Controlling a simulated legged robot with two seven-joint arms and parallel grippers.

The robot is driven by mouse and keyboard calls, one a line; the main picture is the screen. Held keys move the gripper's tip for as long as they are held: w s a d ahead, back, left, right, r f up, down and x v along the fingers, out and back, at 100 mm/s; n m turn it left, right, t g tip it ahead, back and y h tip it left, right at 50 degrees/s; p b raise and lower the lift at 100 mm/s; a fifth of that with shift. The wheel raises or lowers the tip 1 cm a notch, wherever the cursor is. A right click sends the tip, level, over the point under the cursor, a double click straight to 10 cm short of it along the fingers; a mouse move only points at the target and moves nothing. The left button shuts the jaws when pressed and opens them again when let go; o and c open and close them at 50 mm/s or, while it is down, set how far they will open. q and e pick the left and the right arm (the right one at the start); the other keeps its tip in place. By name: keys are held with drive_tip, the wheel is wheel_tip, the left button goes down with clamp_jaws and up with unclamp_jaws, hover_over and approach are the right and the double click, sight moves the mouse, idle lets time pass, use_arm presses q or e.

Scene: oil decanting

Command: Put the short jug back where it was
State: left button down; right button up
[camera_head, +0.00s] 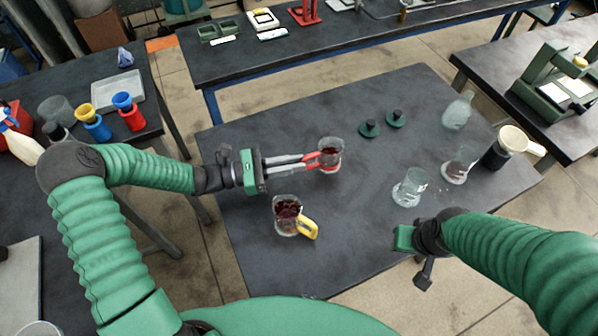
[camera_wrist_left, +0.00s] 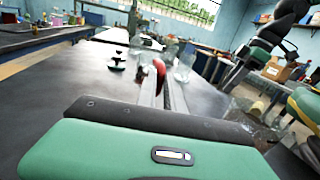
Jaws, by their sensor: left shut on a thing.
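A glass jug (camera_head: 331,158) with a red handle and dark red liquid is at the middle of the near table. My left gripper (camera_head: 312,161) is shut on its red handle, which also shows in the left wrist view (camera_wrist_left: 159,72). I cannot tell whether its base touches the table. A second glass jug (camera_head: 287,208) with a yellow handle and dark red contents stands nearer me. Which of the two is the short one is not certain from the views. My right gripper (camera_head: 403,238) is by the table's near right edge; its fingers do not show clearly.
Two green discs with black knobs (camera_head: 369,128) lie behind the jugs. Clear glass vessels (camera_head: 410,189) and a dark cup with a pale top (camera_head: 505,146) stand on the right. The table's left part and middle are mostly clear.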

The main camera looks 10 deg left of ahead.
use_arm(q)
drive_tip(key=shift+f, duration=1.85)
drive_tip(key=shift+f, duration=0.1)
drive_tip(key=shift+s+f+b, duration=0.15)
drive_tip(key=shift+f+b, duration=0.05)
drive_tip(key=shift+b, duration=0.1)
